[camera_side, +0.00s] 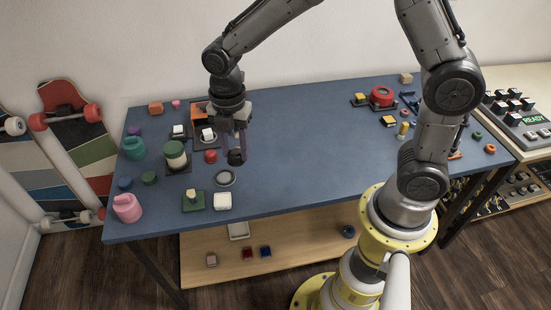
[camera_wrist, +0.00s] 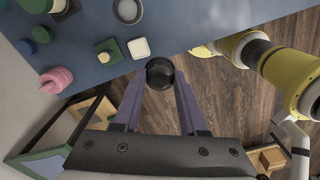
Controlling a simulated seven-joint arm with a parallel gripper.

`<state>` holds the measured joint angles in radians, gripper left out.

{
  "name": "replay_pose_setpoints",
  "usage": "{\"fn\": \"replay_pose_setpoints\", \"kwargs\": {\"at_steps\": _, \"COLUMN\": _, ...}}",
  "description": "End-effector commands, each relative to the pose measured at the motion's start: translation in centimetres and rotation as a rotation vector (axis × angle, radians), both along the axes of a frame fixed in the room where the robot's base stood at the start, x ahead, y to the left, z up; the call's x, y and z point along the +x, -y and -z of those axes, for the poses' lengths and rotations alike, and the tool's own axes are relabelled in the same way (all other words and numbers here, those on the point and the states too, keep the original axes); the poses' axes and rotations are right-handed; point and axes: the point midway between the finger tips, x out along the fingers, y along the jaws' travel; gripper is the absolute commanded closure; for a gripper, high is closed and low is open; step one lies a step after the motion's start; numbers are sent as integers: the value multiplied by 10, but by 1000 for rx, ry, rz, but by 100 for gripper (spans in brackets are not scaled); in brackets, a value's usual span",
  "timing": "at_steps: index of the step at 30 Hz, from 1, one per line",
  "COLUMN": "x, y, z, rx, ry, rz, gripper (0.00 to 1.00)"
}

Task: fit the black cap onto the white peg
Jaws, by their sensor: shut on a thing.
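The black cap (camera_side: 236,158) is held between the fingertips of my gripper (camera_side: 238,148), above the blue table. In the wrist view the cap (camera_wrist: 160,73) is a dark round piece with a hollow-looking face, and the purple fingers of my gripper (camera_wrist: 159,84) close on its sides. A short pale peg (camera_side: 193,194) stands on a green square base near the table's front edge, left of and nearer the front than the cap. The peg also shows in the wrist view (camera_wrist: 104,57), where it looks yellowish. I cannot tell for sure that it is the white peg.
A white block (camera_side: 222,201) sits right beside the green base. A grey ring-like dish (camera_side: 225,177) lies behind it. A green-topped white cylinder (camera_side: 175,155) and a pink jar (camera_side: 127,208) stand to the left. The table's middle is clear.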

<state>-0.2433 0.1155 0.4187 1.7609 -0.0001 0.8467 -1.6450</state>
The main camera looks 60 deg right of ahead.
Motion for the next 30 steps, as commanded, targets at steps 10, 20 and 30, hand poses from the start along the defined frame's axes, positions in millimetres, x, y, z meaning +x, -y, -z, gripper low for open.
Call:
{"fn": "replay_pose_setpoints", "kwargs": {"at_steps": 10, "x": 99, "y": -52, "z": 28, "rx": -1, "ry": -4, "rz": -23, "gripper": 100}}
{"fn": "replay_pose_setpoints", "kwargs": {"at_steps": 20, "x": 112, "y": -72, "z": 69, "rx": 0, "ry": -1, "rz": -51, "gripper": 100}}
{"fn": "replay_pose_setpoints", "kwargs": {"at_steps": 30, "x": 111, "y": -72, "z": 84, "rx": 0, "ry": -1, "rz": -53, "gripper": 100}}
